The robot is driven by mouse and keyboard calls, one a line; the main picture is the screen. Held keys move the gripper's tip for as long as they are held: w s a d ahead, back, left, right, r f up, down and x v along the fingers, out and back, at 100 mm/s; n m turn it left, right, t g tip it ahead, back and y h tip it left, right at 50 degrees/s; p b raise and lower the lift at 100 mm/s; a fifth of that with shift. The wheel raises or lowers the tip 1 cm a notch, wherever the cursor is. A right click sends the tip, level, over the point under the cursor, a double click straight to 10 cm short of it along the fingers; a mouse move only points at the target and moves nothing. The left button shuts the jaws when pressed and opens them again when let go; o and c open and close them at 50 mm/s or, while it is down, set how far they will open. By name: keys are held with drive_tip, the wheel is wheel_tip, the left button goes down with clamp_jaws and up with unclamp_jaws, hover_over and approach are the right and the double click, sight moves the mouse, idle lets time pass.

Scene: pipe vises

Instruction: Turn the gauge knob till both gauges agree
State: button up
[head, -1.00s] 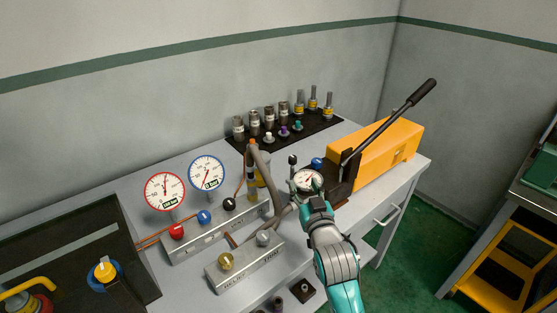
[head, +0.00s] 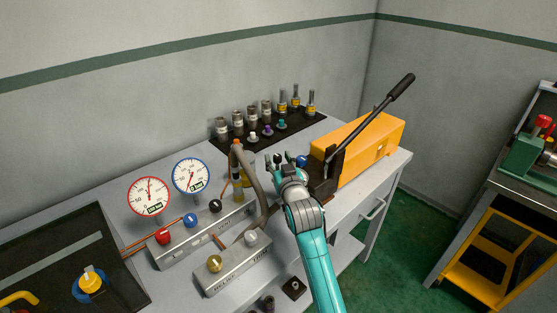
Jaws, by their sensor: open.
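A red-rimmed gauge (head: 148,196) and a blue-rimmed gauge (head: 191,176) stand upright behind a grey manifold block; both needles point roughly upward, too small to read exactly. The manifold carries a red knob (head: 163,236), a blue knob (head: 191,219) and a black knob (head: 215,206). My gripper (head: 284,161) is open over the bench beside the orange hand pump (head: 365,146). It covers the place of a white dial gauge. A small black ball knob (head: 278,158) shows at its fingers, and a blue knob (head: 302,161) is just right of it; I cannot tell whether they touch.
Several cylindrical fittings stand on a black mat (head: 227,153) behind.

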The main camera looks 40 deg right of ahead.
clamp_jaws()
drive_tip(key=shift+w+a+m+g+h, duration=0.1)
drive_tip(key=shift+m+g+h, duration=0.35)
drive_tip(key=shift+h, duration=0.25)
drive_tip(key=shift+m+g+h, duration=0.35)
drive_tip(key=shift+m+h, duration=0.1)
drive_tip(key=shift+h, duration=0.25)
drive_tip(key=m+g+h, duration=0.4)
drive_tip(key=shift+w+a+g, duration=0.25)
drive_tip(key=shift+w+g, duration=0.05)
drive_tip(key=shift+g, duration=0.1)
drive_tip(key=shift+w+m+g+h, duration=0.1)
drive_tip(key=shift+m+g+h, duration=0.65)
drive_tip(key=shift+m+g, duration=0.55)
drive_tip(key=shift+m+g+h, duration=0.75)
drive_tip(key=shift+m+g, duration=0.15)
drive_tip(key=shift+g, duration=1)
